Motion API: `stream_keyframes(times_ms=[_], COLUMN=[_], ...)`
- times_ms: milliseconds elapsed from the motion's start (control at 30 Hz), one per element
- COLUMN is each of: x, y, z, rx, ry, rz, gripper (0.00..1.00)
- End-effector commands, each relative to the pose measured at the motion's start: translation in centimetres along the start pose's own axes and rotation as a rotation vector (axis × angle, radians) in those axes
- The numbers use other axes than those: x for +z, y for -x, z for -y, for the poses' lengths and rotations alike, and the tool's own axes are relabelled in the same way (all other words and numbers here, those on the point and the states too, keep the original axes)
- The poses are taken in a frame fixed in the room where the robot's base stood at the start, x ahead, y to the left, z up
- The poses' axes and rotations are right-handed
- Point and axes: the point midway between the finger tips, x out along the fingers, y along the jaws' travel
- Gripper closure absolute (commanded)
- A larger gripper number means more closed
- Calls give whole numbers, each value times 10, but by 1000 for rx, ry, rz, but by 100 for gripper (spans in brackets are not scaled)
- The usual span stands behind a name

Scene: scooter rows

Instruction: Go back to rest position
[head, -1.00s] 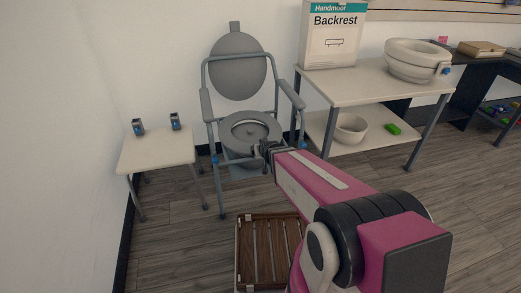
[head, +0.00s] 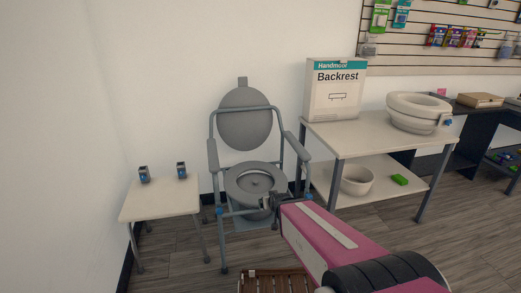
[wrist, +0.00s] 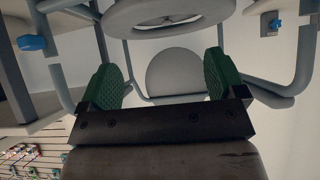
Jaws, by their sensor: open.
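My gripper (wrist: 162,82) shows in the wrist view with its two green finger pads wide apart and nothing between them. In the head view, my gripper (head: 268,203) is at the end of my pink arm, in front of the grey commode chair (head: 255,181), below its seat. The wrist view looks at the commode chair (wrist: 167,13) from close by, with its frame tubes on both sides. I cannot tell whether the gripper touches the chair.
A small white stool (head: 160,203) with two small dark devices stands left, by the wall. A white two-level table (head: 375,130) at right holds a Backrest box (head: 336,95) and a raised toilet seat (head: 418,110). A wooden slatted piece (head: 270,282) lies on the floor before me.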

Motion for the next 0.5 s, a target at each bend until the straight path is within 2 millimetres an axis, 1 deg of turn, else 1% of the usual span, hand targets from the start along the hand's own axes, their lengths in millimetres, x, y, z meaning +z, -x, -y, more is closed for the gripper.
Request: stream_keyframes(times_ms=[167, 267, 367, 500], x=[13, 25, 39, 57], y=[5, 13, 25, 50], z=[-17, -32, -49, -71], rx=[13, 24, 39, 62], ry=[-22, -44, -74, -119], rz=[137, 268, 414, 623], gripper=[11, 11, 11, 11])
